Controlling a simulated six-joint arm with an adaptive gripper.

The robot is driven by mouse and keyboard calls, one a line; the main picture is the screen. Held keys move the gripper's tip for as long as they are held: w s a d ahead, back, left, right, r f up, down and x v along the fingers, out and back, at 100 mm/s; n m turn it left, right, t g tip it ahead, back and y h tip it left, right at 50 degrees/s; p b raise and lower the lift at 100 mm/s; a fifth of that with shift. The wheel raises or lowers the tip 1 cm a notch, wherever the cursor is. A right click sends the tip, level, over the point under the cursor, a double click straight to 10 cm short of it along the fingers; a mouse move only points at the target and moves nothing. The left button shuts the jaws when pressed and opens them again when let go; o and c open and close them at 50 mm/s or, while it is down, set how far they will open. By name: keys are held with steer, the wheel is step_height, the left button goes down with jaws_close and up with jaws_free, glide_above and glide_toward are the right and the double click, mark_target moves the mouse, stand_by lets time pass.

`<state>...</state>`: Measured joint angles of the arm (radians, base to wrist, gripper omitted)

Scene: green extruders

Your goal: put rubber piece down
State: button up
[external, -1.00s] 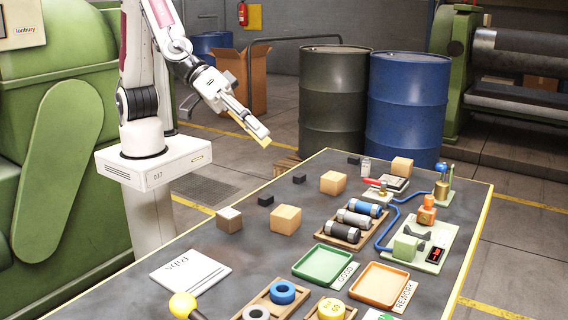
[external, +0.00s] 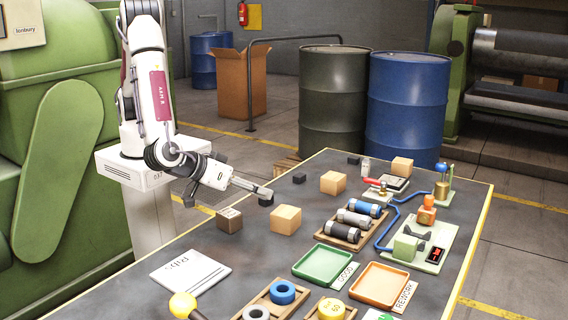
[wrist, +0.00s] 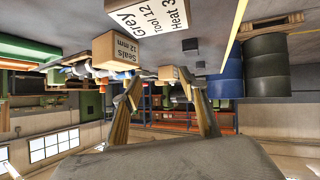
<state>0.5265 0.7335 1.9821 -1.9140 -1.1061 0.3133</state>
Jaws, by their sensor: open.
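Three small black rubber pieces lie on the dark table in the external view: one at the back (external: 354,160), one in the middle (external: 299,178), and one nearest my arm (external: 265,201). My gripper (external: 264,191) is low over the table's left edge, its fingertips at or just above the nearest piece. Contact cannot be told. In the wrist view my gripper (wrist: 168,92) has its two tan fingers spread apart, with nothing held between them. Two dark pieces also show in the wrist view, one higher (wrist: 190,43) and one lower (wrist: 200,64).
Cardboard boxes stand close to my gripper, a left one (external: 229,220) and a larger one (external: 285,219); another (external: 333,182) stands behind. A rack of rollers (external: 352,222), a green tray (external: 323,265) and an orange tray (external: 380,285) lie to the right. A paper sheet (external: 190,272) lies in front.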

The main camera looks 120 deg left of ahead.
mark_target(266, 200)
steer(key=s, duration=0.1)
steer(key=s+f+g+y, duration=0.1)
steer(key=s, duration=0.1)
steer(key=s+a+f+g+y, duration=0.1)
steer(key=s, duration=0.1)
steer(key=shift+f+n, duration=0.2)
steer(key=shift+n, duration=0.2)
steer(key=shift+x, duration=1.25)
steer(key=shift+f+x, duration=0.15)
steer(key=shift+x, duration=1.15)
steer(key=shift+f+x, duration=0.15)
steer(key=shift+x, duration=1.15)
steer(key=shift+w+d, duration=0.1)
steer(key=shift+d, duration=0.05)
steer(key=c, duration=1.2)
